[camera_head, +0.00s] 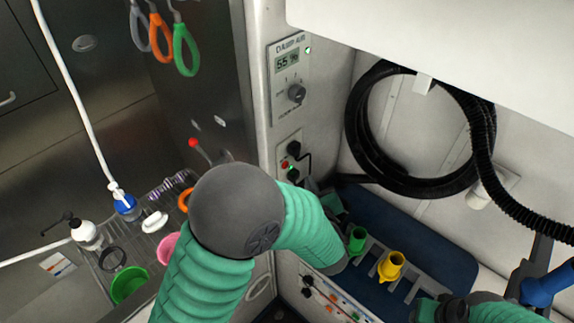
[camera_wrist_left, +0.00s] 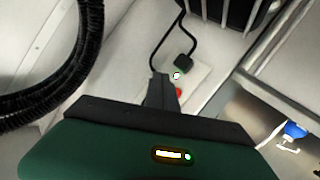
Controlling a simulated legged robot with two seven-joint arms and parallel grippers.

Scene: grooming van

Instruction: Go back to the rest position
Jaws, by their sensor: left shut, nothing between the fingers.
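My left arm comes in from the lower left in the head view and bends over at a grey elbow. My left gripper (camera_head: 311,185) is mostly hidden behind the forearm, close to the wall socket panel (camera_head: 289,153). In the left wrist view my left gripper (camera_wrist_left: 164,90) is shut and empty, its fingers pointing at the socket panel with a red button (camera_wrist_left: 178,92). Whether it touches the panel I cannot tell. Part of my right arm shows at the bottom right of the head view, with its dark green end (camera_head: 440,309); its fingers cannot be made out.
A coiled black hose (camera_head: 358,130) hangs on the back wall. A rack below holds a green nozzle (camera_head: 357,240) and a yellow nozzle (camera_head: 391,265). A wire shelf at left carries a green bowl (camera_head: 129,284) and bottles. A dial panel (camera_head: 288,78) is on the wall post.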

